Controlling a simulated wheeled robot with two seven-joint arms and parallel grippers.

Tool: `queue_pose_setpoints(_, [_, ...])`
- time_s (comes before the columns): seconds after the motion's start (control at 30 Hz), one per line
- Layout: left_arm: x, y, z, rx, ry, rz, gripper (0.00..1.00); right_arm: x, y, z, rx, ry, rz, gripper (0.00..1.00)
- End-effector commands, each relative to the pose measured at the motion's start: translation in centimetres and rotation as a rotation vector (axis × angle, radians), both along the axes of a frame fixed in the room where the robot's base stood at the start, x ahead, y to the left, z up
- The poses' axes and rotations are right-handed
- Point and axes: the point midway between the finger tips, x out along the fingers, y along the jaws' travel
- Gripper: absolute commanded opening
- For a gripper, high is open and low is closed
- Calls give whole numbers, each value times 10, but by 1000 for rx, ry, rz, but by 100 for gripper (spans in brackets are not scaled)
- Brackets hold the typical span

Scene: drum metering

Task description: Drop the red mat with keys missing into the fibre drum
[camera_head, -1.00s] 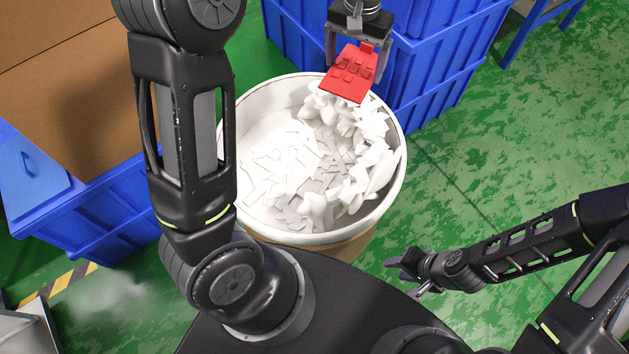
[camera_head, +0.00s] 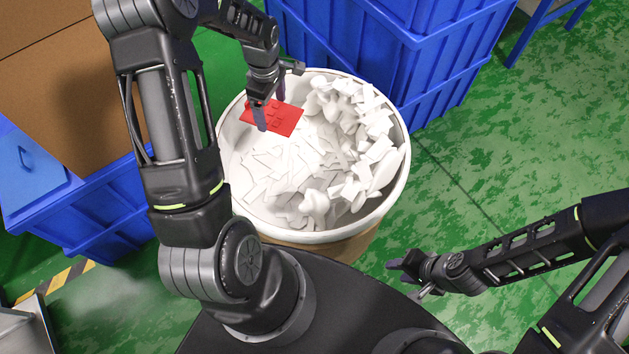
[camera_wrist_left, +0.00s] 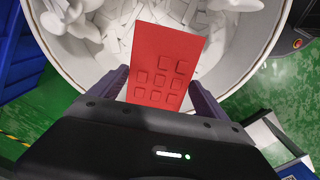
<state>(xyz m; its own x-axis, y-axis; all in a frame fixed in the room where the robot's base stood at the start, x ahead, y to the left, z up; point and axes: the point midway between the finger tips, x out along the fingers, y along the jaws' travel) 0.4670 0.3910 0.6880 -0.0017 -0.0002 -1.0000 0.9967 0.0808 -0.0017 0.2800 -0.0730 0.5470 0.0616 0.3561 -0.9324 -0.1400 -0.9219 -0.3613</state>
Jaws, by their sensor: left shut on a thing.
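The red mat (camera_head: 283,120) is a flat red sheet with raised square keys on it. In the left wrist view the mat (camera_wrist_left: 170,55) shows several keys near the gripper and a plain part farther out. My left gripper (camera_head: 270,112) is shut on the mat and holds it over the back left part of the fibre drum (camera_head: 399,190). The fibre drum is round with a white rim and holds white scraps and foam pieces. The mat appears to be inside the rim outline; its exact height above the contents is unclear. My right gripper (camera_head: 408,272) is right of the drum, away from it.
Blue crates (camera_head: 440,60) stand behind the drum. A brown carton (camera_head: 60,80) sits on a blue crate (camera_head: 95,215) at left. White foam pieces (camera_head: 365,130) pile up on the drum's right side. Green floor is clear at right.

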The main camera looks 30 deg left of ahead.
Motion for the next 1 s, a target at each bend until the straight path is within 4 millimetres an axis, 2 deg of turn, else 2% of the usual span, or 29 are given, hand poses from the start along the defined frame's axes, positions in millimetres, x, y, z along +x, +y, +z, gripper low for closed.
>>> queue_pose_setpoints(0.47, [0,1,-6,0,-1,16,41,0,0,-4,0,0,0,36])
queue_pose_setpoints(1.0, [-1,1,-58,0,-1,15,41,0,0,-38,-1,-1,2,36])
